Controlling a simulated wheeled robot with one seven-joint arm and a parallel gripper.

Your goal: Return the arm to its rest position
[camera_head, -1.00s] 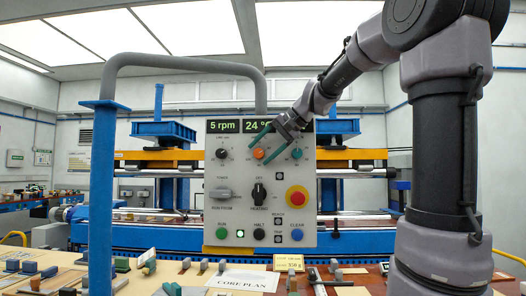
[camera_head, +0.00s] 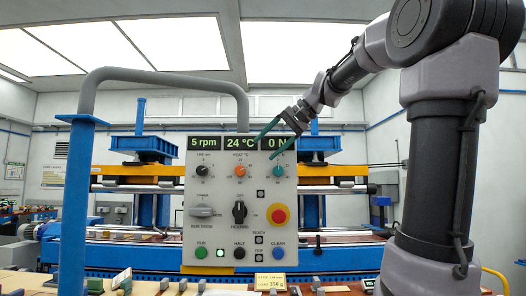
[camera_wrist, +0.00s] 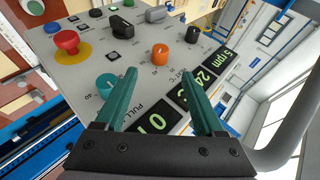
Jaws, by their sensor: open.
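My gripper (camera_head: 271,138) is open and empty in front of the upper part of the grey control panel (camera_head: 222,240). Its two green fingers also show spread apart in the wrist view (camera_wrist: 160,95). The panel carries displays reading 5 rpm, 24 °C and 0 N. Below them are a black knob (camera_head: 201,170), an orange knob (camera_head: 240,170) and a teal knob (camera_head: 278,171). In the wrist view the teal knob (camera_wrist: 108,84) is beside one finger; I cannot tell whether they touch. The orange knob (camera_wrist: 161,54) is clear of the fingers.
A grey bent tube (camera_head: 165,72) on a blue post (camera_head: 74,200) arches left of the panel. A red stop button (camera_head: 278,215) sits on the panel's right. A blue and orange machine (camera_head: 130,178) stands behind. A table with small blocks (camera_head: 122,277) lies below.

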